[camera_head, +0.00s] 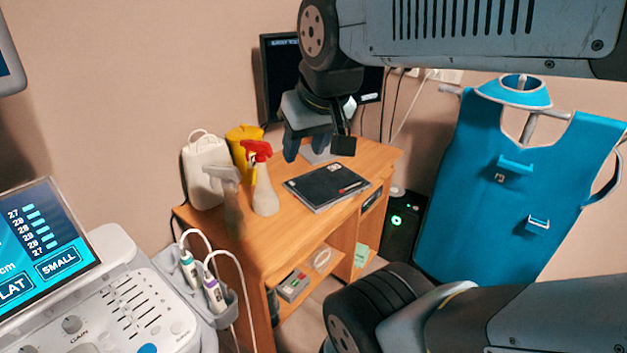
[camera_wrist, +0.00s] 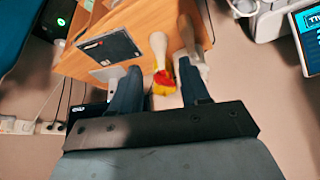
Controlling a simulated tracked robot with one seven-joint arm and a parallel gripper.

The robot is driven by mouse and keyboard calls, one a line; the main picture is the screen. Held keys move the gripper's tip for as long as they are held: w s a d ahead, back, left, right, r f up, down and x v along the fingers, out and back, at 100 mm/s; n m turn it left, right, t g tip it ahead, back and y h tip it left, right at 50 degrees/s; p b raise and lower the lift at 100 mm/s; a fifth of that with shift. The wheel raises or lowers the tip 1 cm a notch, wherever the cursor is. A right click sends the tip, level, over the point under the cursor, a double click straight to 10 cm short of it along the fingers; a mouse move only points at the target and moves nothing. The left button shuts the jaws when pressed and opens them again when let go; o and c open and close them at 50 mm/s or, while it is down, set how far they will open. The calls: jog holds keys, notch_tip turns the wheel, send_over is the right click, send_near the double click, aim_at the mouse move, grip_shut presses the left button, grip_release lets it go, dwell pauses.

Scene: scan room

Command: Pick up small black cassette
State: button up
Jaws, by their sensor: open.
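A flat black rectangular slab with a small red and white marking, the likeliest match for the black cassette (camera_head: 322,184), lies on the wooden desk (camera_head: 275,232). It also shows in the wrist view (camera_wrist: 108,48), left of my fingers. My gripper (camera_head: 308,148) hangs in the air above the back part of the desk, above and apart from the slab. In the wrist view, the two fingers of my gripper (camera_wrist: 158,82) are spread with nothing held between them.
A red-topped spray bottle (camera_head: 264,190), another sprayer (camera_head: 228,195), a white canister (camera_head: 206,170) and a yellow container (camera_head: 243,140) stand left of the slab. A monitor (camera_head: 279,75) stands behind. An ultrasound console (camera_head: 120,275) is front left; a blue apron (camera_head: 505,190) hangs right.

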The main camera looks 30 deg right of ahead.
jog(key=w+d+f+n+t+h, duration=0.15)
jog(key=w+d+f+n, duration=0.3)
jog(key=w+d, duration=0.65)
jog(key=w+d+f+n+t+h, duration=0.1)
jog(key=w+d+f+n+h, duration=0.3)
jog(key=w+d, duration=0.6)
jog(key=w+d+f+n+t+y, duration=0.1)
jog(key=d+f+n+t+y, duration=0.15)
jog(key=d+f, duration=0.65)
jog(key=d+f+n+t+y, duration=0.2)
jog(key=d+f+n, duration=0.3)
jog(key=f, duration=0.7)
jog(key=s+d+f+n+t, duration=0.2)
jog(key=s+d+f+t, duration=0.25)
jog(key=s+f, duration=0.55)
jog(key=w, duration=1.3)
jog(key=shift+w+a+f+t, duration=0.25)
jog(key=shift+a+t, duration=0.1)
jog(key=shift+t, duration=0.1)
jog(key=shift+c, duration=0.4)
